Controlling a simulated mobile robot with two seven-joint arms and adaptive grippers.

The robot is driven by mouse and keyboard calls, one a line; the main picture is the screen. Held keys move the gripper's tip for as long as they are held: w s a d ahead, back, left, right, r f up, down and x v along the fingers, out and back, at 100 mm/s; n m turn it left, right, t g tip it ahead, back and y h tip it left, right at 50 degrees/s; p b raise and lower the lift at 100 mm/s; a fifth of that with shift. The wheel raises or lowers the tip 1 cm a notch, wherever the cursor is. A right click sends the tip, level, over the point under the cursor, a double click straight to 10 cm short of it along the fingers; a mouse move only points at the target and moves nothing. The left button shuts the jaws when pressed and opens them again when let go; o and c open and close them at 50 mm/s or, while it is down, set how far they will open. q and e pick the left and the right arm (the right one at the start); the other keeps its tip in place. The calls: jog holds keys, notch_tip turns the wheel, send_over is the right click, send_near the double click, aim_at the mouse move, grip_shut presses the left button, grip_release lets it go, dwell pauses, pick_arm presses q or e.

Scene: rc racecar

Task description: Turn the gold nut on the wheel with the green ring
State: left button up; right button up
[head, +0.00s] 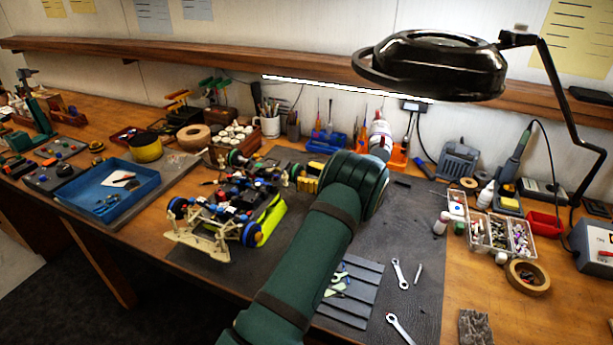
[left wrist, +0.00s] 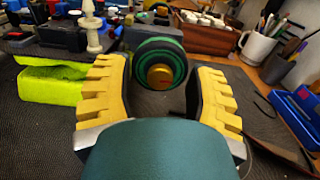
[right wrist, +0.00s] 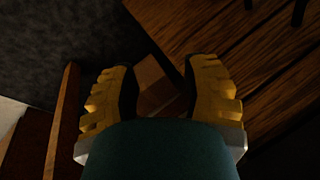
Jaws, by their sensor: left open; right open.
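The wheel with the green ring (left wrist: 178,56) faces my left wrist camera, its gold nut (left wrist: 160,76) at the centre. My left gripper (left wrist: 160,72) is open, one yellow finger on each side of the wheel in that view; nothing is gripped, and I cannot tell the remaining distance. In the head view the racecar (head: 225,205) stands on the dark mat, and my left gripper (head: 308,184) is just right of it, partly hidden by my own arm. My right gripper (right wrist: 162,72) is open and empty near a wooden edge, outside the head view.
A lime-green part (left wrist: 50,88) of the car lies left of the left gripper. A white mug (head: 269,126) and a blue tray (head: 332,140) stand behind. Wrenches (head: 399,273) lie on the mat at right. A magnifier lamp (head: 435,65) hangs over the back right.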

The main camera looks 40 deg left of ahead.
pick_arm(q)
jog(key=shift+o, duration=0.2)
grip_shut()
